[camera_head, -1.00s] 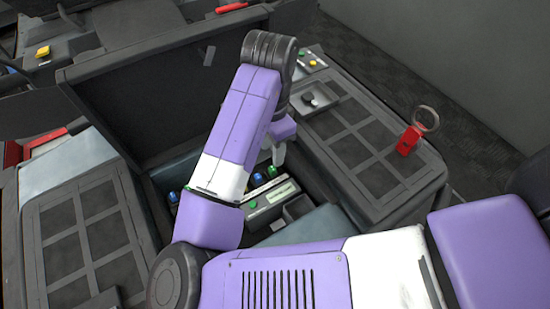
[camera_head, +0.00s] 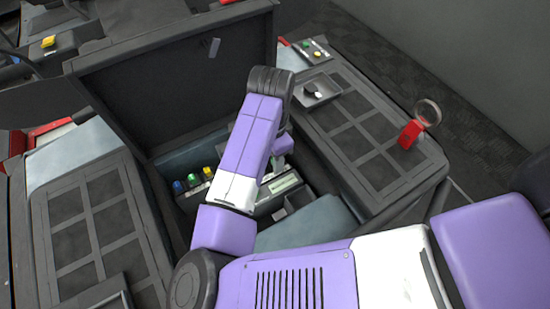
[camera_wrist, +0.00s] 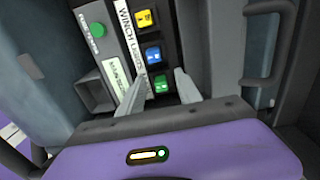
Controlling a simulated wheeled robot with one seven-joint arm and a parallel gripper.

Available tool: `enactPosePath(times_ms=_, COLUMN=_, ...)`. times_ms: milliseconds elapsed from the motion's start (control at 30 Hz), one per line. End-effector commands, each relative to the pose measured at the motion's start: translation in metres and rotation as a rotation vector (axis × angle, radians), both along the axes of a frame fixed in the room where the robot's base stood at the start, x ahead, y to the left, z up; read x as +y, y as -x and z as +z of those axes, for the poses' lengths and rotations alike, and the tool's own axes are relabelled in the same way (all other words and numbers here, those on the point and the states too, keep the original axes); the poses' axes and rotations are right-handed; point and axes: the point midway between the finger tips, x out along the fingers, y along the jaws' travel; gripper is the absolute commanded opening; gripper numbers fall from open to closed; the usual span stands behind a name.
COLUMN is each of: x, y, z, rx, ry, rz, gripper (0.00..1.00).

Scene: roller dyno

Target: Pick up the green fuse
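In the wrist view, a green fuse (camera_wrist: 162,83) sits at the near end of a row, below a blue fuse (camera_wrist: 153,54) and a yellow fuse (camera_wrist: 146,20). My gripper (camera_wrist: 161,77) is open, with one finger on each side of the green fuse. I cannot tell whether the fingers touch it. In the head view, my gripper (camera_head: 282,150) is mostly hidden behind my forearm, over the recessed box. Another green fuse (camera_head: 193,180) shows left of my arm, between a blue one (camera_head: 178,187) and a yellow one (camera_head: 208,172).
The raised dark lid (camera_head: 185,75) stands behind the box. A panel with a small display (camera_head: 284,186) and a round green button (camera_wrist: 97,30) lies beside the fuses. A handle (camera_wrist: 270,50) is right of my gripper.

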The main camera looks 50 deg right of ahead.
Motion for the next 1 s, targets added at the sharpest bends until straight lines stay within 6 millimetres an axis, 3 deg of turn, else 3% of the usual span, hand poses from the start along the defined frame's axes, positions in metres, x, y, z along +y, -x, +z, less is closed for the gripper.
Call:
enactPosePath(times_ms=33, x=0.0, y=0.0, z=0.0, rx=0.0, ry=0.0, rz=0.0, gripper=0.3)
enactPosePath(times_ms=200, x=0.0, y=0.0, z=0.0, rx=0.0, ry=0.0, rz=0.0, gripper=0.0)
enactPosePath(times_ms=667, x=0.0, y=0.0, z=0.005, rx=-0.001, ry=0.001, rz=0.0, gripper=0.0)
enactPosePath(times_ms=867, x=-0.001, y=-0.001, z=0.027, rx=-0.003, ry=0.001, rz=-0.002, gripper=0.0)
enactPosePath(times_ms=1000, x=-0.001, y=-0.001, z=0.057, rx=-0.005, ry=0.002, rz=-0.004, gripper=0.0)
